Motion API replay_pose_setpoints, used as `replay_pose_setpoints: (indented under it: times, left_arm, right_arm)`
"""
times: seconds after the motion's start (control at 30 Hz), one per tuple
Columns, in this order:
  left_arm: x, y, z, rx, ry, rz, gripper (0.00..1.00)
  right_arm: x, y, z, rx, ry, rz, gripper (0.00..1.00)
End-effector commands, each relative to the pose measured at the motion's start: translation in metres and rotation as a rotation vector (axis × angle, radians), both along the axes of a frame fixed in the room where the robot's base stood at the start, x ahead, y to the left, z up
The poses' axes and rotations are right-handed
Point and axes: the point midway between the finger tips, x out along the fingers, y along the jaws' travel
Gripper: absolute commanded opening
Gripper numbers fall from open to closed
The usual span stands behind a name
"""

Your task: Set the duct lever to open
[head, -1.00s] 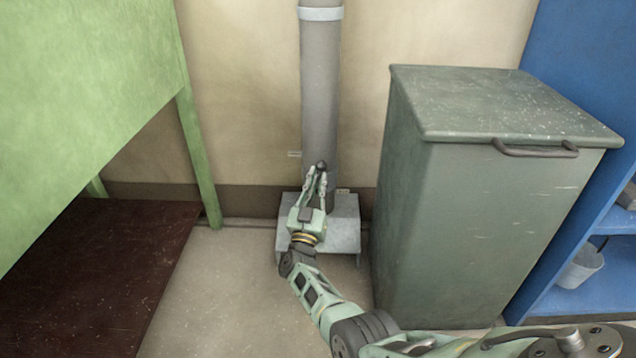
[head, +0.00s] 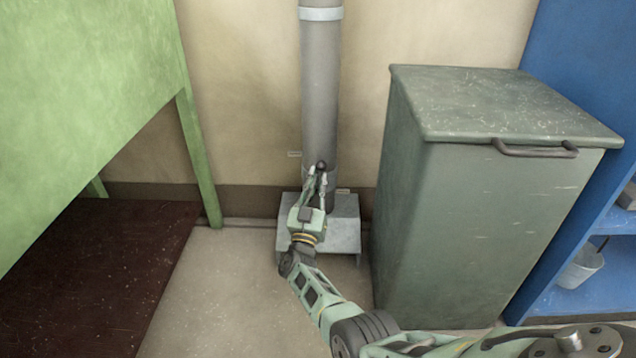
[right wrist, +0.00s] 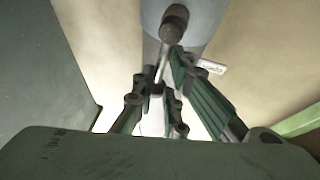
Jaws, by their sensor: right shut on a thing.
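The duct (head: 320,90) is a grey vertical pipe against the wall. The duct lever (head: 321,166) is a thin rod with a dark knob, at the front of the pipe's lower part. The knob (right wrist: 174,22) and rod also show in the right wrist view. My right gripper (head: 317,178) is shut on the lever, its fingers (right wrist: 164,80) on the rod below the knob. A small label (right wrist: 212,66) beside the pipe appears to read "open" upside down; it is the left one (head: 294,153) in the head view. Another label (head: 343,190) sits lower right, unreadable. My left gripper is out of view.
A grey box-like base (head: 345,225) stands at the pipe's foot. A grey-green lidded bin (head: 450,220) stands close on the right, with blue shelving (head: 585,60) beyond. A green table (head: 90,90) is on the left. Bare floor (head: 215,290) lies between.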

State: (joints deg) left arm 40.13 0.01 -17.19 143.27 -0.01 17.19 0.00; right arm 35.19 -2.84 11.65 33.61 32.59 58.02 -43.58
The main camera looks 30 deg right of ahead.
Motion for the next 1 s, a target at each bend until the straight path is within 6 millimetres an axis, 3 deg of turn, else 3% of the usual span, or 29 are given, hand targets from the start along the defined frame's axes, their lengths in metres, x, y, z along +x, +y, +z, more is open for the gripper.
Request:
replay_pose_setpoints:
  times: [0.03, 0.3, 0.33, 0.57, 0.87, 1.0]
  left_arm:
    - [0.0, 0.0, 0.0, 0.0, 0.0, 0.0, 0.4]
    - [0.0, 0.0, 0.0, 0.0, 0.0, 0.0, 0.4]
    - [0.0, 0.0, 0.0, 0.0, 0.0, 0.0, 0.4]
    - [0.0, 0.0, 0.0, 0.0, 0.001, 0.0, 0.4]
    - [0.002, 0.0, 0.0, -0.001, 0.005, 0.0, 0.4]
    - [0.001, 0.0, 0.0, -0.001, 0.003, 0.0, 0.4]
  right_arm:
    - [0.004, -0.003, 0.007, -0.001, -0.006, 0.003, 0.0]
    - [0.004, -0.002, 0.007, -0.001, -0.006, 0.003, 0.0]
    - [0.004, -0.002, 0.007, -0.001, -0.006, 0.003, 0.14]
    - [0.003, -0.001, 0.005, 0.0, -0.004, 0.003, 0.33]
    - [0.001, 0.001, 0.002, 0.001, -0.001, 0.004, 0.33]
    - [-0.009, 0.01, -0.005, 0.003, 0.0, 0.004, 0.33]
